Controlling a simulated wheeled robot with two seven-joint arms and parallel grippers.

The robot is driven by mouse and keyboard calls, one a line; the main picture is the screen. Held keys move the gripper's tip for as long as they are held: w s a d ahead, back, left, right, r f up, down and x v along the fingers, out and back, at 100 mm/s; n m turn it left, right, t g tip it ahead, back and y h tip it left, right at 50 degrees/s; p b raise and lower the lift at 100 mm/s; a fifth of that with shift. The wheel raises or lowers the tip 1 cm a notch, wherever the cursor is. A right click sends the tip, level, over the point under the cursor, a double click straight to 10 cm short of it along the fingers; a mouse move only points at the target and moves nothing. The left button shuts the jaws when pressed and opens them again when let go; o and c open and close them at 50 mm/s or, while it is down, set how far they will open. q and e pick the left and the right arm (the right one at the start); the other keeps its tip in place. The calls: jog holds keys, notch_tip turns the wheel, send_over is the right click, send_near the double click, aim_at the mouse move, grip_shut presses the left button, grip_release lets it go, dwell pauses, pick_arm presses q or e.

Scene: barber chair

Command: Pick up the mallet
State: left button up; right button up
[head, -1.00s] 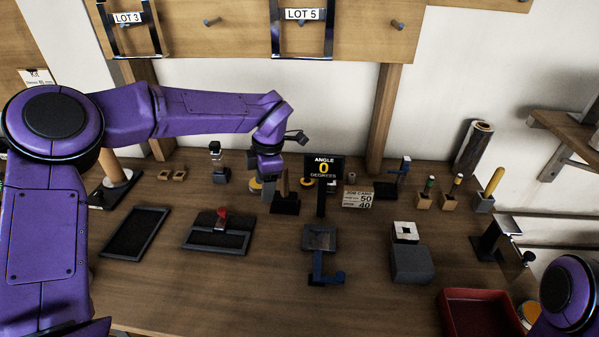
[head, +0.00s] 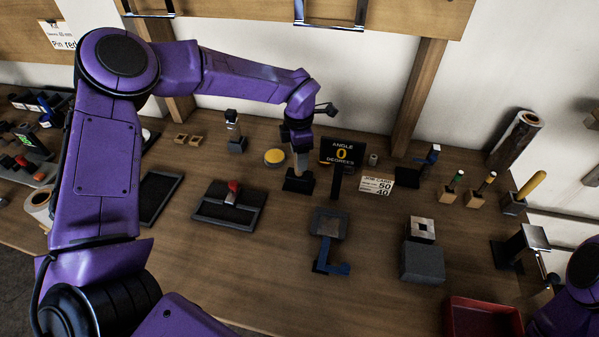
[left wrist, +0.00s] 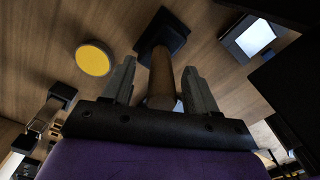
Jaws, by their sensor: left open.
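The mallet (head: 299,182) stands on the bench with its dark head down and its wooden handle up. My left gripper (head: 299,146) is over it, pointing down, at the top of the handle. In the left wrist view the mallet's handle (left wrist: 162,75) runs between the two open fingers of my left gripper (left wrist: 159,66), with its dark head beyond them. I cannot tell whether either finger touches the handle. My right gripper is out of view.
A black angle display (head: 342,153) stands close to the right of the mallet. A blue-handled fixture (head: 328,250) is in front. Bare wood lies at front left.

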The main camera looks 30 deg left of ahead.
pick_arm(q)
jog(key=shift+f, duration=0.45)
grip_shut()
jog(key=shift+r, duration=0.1)
